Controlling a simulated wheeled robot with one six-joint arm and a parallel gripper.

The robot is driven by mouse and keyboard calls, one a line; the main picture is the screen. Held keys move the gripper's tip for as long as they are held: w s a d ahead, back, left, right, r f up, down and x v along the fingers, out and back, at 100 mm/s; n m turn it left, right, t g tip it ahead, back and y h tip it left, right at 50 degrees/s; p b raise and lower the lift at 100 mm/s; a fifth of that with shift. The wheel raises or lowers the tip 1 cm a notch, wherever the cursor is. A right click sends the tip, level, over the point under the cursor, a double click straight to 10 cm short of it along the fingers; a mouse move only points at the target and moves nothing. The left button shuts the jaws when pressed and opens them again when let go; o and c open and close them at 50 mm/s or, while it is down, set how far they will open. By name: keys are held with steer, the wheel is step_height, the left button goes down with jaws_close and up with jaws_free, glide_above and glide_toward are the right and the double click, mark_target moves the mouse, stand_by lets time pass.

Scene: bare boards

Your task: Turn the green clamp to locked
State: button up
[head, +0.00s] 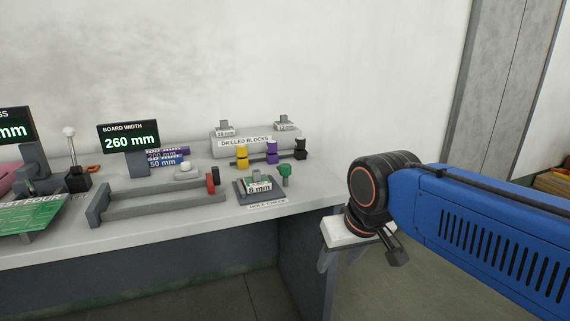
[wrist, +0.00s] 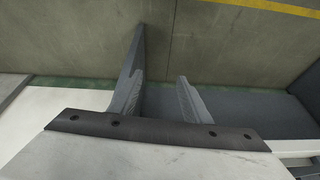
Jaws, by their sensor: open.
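The green clamp (head: 285,170) is a small green knob on a short stem, standing at the right of a dark fixture on the bench. A block marked "8 mm" (head: 258,188) sits in that fixture. My gripper (head: 340,265) is off the bench's right end, to the right of and nearer than the clamp, with its fingers pointing down. In the wrist view my gripper (wrist: 160,55) shows two grey fingers spread apart with nothing between them. The clamp is out of the wrist view. I cannot tell from its small shape whether it is locked.
The bench (head: 220,222) carries a grey measuring fixture (head: 150,200), a "260 mm" display (head: 130,139) and a "DRILLED BLOCKS" rack (head: 250,143) with yellow, purple and black pieces. A green circuit board (head: 40,216) lies at the left. Open floor (head: 450,285) lies right of the bench.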

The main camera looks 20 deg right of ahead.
steer(key=w+r+m+g, duration=0.2)
steer(key=w+r+m, duration=0.4)
steer(key=w+r, duration=1.1)
steer(key=m+g, duration=0.2)
steer(key=m, duration=0.3)
glide_toward(286, 165)
steer(key=f, duration=0.9)
steer(key=shift+w, duration=0.25)
steer(key=c, duration=1)
